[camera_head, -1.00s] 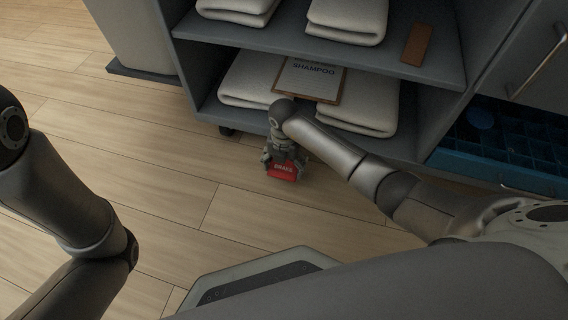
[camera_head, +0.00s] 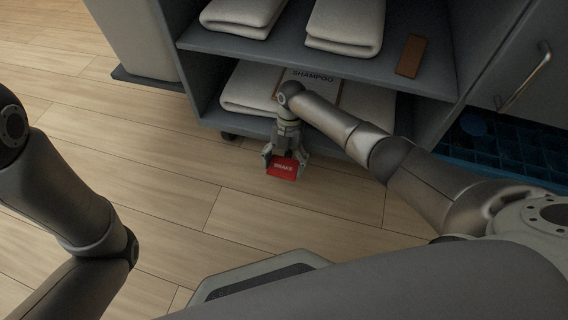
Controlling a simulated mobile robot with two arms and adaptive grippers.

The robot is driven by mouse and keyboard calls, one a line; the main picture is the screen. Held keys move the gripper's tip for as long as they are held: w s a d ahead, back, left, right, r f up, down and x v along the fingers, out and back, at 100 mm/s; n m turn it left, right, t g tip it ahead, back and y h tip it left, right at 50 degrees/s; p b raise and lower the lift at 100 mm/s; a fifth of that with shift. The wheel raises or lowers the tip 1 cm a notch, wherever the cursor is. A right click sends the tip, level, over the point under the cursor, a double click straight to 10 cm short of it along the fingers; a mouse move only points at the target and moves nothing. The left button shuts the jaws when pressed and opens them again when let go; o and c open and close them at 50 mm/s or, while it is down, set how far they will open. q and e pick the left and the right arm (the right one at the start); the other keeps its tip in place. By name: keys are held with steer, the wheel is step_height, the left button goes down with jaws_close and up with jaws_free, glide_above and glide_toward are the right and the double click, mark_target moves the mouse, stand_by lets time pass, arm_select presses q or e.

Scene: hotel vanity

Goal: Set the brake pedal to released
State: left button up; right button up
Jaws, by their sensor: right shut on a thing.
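The red brake pedal (camera_head: 283,169), with white lettering that reads BRAKE, is low at the front edge of the grey cart, just above the wooden floor. My right gripper (camera_head: 284,158) reaches down to it from above, with one finger at each side of the pedal, and is shut on it. The gripper hides the pedal's back end and its joint to the cart. My left arm comes in at the left edge, but its gripper is out of view.
The grey cart (camera_head: 300,54) has shelves with folded white towels (camera_head: 345,24), a shampoo sign (camera_head: 313,76) and a brown block (camera_head: 411,56). A blue divided tray (camera_head: 510,145) is at the right. The floor (camera_head: 150,170) in front is clear.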

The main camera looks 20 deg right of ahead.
steer(key=shift+r, duration=0.1)
steer(key=o, duration=1.4)
